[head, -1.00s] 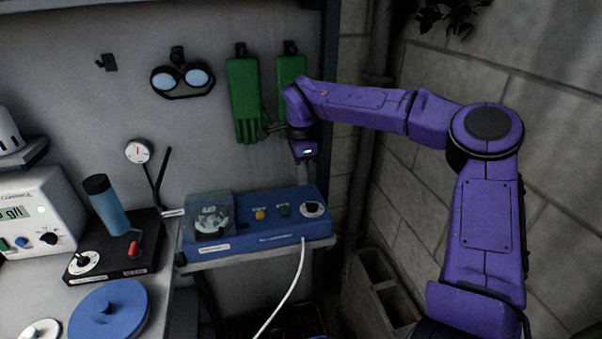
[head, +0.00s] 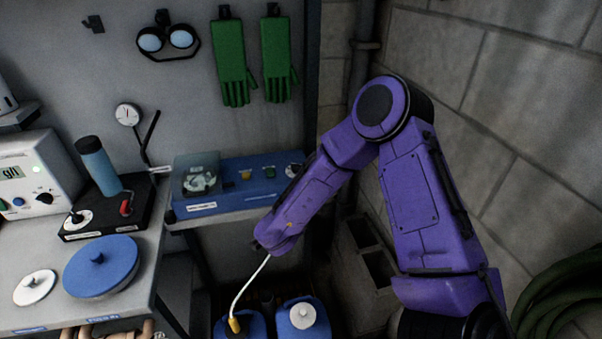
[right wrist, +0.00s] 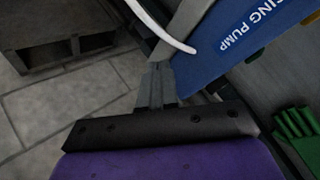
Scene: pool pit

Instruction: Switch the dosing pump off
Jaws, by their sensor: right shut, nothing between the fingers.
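The dosing pump (head: 235,200) is a blue box on a shelf, with a clear-covered pump head at its left. An amber part (head: 245,174) and a green part (head: 270,172) sit on its top. A dark knob on a white dial (head: 294,170) is at its right end, partly covered by my right arm, so its setting cannot be read. In the right wrist view my right gripper (right wrist: 158,84) is shut and empty, below and in front of the pump's labelled front (right wrist: 235,40). My arm hides the gripper in the head view. My left gripper is out of view.
A white hose (head: 248,290) runs down to a blue canister (head: 228,328) and crosses close to my fingers in the right wrist view. Another blue canister (head: 300,325), hollow blocks (head: 368,265) and a block wall are nearby. The workbench (head: 145,290) stands left.

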